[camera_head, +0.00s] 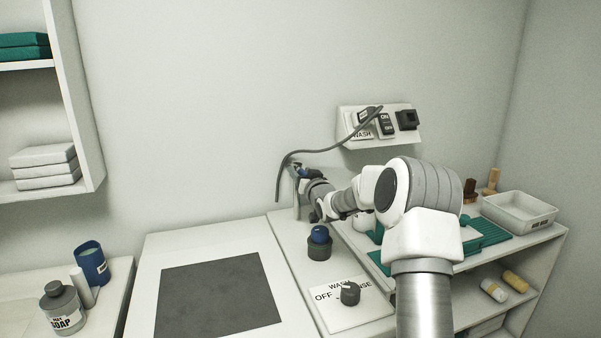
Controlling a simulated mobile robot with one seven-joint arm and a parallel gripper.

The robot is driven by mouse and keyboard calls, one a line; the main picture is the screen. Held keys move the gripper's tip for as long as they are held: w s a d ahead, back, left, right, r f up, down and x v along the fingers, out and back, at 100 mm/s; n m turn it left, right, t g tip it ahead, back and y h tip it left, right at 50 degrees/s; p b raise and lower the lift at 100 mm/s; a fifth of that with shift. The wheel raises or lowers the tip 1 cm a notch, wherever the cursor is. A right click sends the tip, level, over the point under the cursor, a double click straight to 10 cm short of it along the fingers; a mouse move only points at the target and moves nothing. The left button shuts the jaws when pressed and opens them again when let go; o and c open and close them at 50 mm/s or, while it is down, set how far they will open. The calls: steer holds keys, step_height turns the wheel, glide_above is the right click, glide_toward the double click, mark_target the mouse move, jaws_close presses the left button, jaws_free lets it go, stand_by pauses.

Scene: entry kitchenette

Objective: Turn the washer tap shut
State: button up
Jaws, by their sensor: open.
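A small blue part, which looks like the washer tap's handle (299,169), shows at the back wall above a pale upright block (298,188). My arm reaches in from the lower right, and my gripper (310,182) is at its far end, close beside the blue part. The gripper is open. It partly covers the tap, so I cannot tell whether the fingers touch the handle or how far it is turned.
A dark holder with a blue top (320,235) and a dial panel (345,312) stand in front of my gripper. A white tray (519,212) is at the right. The dark-topped surface (215,295) is clear.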

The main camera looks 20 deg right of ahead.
steer(key=shift+w, duration=0.35)
steer(key=shift+s+r, duration=0.2)
jaws_close()
steer(key=shift+r, duration=0.15)
